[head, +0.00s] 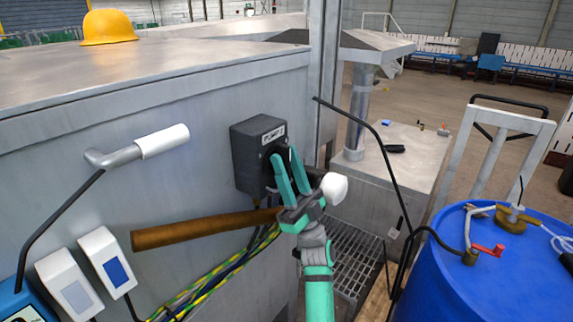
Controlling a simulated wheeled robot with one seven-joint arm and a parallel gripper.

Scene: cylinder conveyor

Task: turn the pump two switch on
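A dark grey switch box (247,165) is mounted on the side of the grey metal cabinet. A small white label (273,135) on its front seems to start with "PUMP"; the rest is too small to read surely. My teal gripper (284,153) is right in front of the box, with its two fingers apart, pointing up at the box's front. The dark switch knob (276,150) shows only partly behind the fingertips. The fingers overlap it in the picture; whether they touch it is hidden. Nothing is seen held.
A brown bar (190,231) and striped cables (200,290) run below the box. A white-gripped handle (160,141) sticks out at left. A white knob (334,187) is close right of my gripper. A blue barrel (450,265) stands at right.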

